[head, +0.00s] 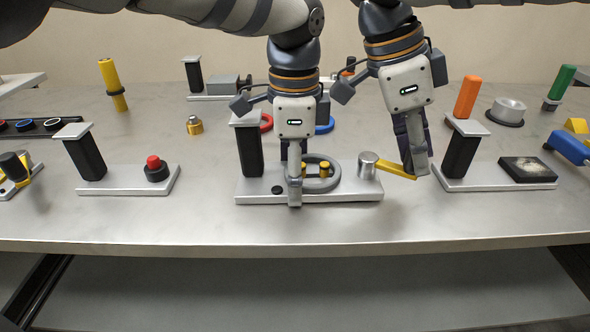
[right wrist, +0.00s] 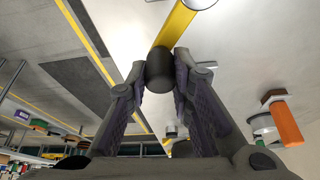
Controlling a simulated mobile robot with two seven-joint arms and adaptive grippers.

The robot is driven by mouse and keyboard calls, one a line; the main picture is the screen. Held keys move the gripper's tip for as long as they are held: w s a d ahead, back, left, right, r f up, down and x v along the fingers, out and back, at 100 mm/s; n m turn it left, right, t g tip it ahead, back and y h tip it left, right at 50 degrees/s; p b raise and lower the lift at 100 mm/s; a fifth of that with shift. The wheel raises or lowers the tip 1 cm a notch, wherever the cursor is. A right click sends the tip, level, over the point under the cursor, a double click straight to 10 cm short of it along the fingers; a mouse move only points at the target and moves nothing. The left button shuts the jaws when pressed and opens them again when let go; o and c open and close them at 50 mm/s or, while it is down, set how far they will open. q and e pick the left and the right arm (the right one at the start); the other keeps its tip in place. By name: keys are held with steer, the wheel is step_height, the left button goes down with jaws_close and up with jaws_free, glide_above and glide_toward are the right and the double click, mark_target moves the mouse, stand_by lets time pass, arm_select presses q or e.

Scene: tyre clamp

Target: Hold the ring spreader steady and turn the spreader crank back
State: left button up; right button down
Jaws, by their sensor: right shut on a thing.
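The ring spreader's light base plate (head: 340,196) lies near the table's front edge. On it are a dark post (head: 249,150), a grey ring (head: 332,178) around two yellow pegs, and a silver crank hub (head: 368,166). The yellow crank arm (head: 398,171) points right and slightly toward the front. My right gripper (head: 416,170) is shut on the crank's dark knob, seen in the right wrist view (right wrist: 159,70) between the fingertips. My left gripper (head: 294,196) reaches down at the plate's front edge, in front of the ring's left part. Its finger gap is hidden.
A plate with a red button (head: 153,162) stands left. Right of the spreader is another plate (head: 480,184) with a dark post and black pad. An orange cylinder (head: 467,97) and a silver round part (head: 508,110) stand behind it. The table's front strip is clear.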

arm_select(q)
steer(key=shift+a+f, duration=0.1)
steer(key=shift+f, duration=0.05)
arm_select(e)
steer(key=shift+s+a+m+g, duration=0.15)
steer(key=shift+s+m+g, duration=0.15)
steer(key=shift+m, duration=0.3)
steer(key=shift+s+a+m, duration=0.2)
steer(key=shift+a+m, duration=0.05)
steer(key=shift+m, duration=0.35)
steer(key=shift+s+a+m+g, duration=0.25)
steer(key=shift+m+g, duration=0.25)
steer(key=shift+m, duration=0.1)
steer(key=shift+s+a+m+y, duration=0.2)
steer(key=shift+a+m+y, duration=0.1)
steer(key=shift+m, duration=0.3)
